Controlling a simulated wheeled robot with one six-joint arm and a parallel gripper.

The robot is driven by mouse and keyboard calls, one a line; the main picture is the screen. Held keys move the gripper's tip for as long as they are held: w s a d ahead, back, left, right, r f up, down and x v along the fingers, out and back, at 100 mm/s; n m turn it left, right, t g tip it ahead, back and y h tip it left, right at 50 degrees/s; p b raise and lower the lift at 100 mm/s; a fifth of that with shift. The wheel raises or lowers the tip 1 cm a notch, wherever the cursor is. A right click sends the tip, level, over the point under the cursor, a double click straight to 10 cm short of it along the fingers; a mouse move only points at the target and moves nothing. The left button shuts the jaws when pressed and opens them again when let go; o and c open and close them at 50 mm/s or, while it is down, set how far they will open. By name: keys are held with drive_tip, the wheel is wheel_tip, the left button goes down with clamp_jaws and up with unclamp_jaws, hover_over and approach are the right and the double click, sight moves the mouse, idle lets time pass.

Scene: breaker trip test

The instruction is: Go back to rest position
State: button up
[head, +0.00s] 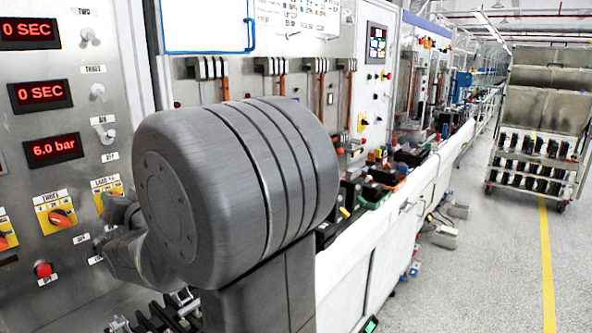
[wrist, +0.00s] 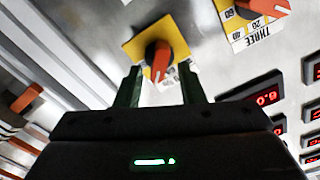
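My gripper (wrist: 163,72) shows in the wrist view with its two dark green fingers spread apart. An orange rotary knob (wrist: 158,58) on a yellow plate (wrist: 133,50) appears between and just beyond the fingertips. Gaps show on both sides of the knob, so the fingers do not clasp it. In the head view my grey arm (head: 235,185) fills the middle and hides my gripper. The control panel (head: 75,110) stands at the left with red displays (head: 52,149) reading 0 SEC, 0 SEC and 6.0 bar.
Below the displays are orange knobs on yellow plates (head: 55,213) and a red button (head: 42,269). A long workbench (head: 400,215) with devices runs away behind my arm. A wheeled rack (head: 545,125) stands at the right. The floor (head: 490,275) with its yellow line is open.

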drive_tip(key=shift+s+d+n+p, duration=0.4)
drive_tip(key=shift+n+p, duration=0.5)
drive_tip(key=shift+n, duration=0.05)
drive_tip(key=shift+s+d+n+p, duration=0.4)
drive_tip(key=shift+s+n+p, duration=0.05)
drive_tip(key=shift+n+p, duration=0.5)
drive_tip(key=shift+s+d+n+p, duration=0.4)
drive_tip(key=shift+n+p, duration=0.5)
drive_tip(key=shift+d+r, duration=0.1)
drive_tip(key=shift+d, duration=0.05)
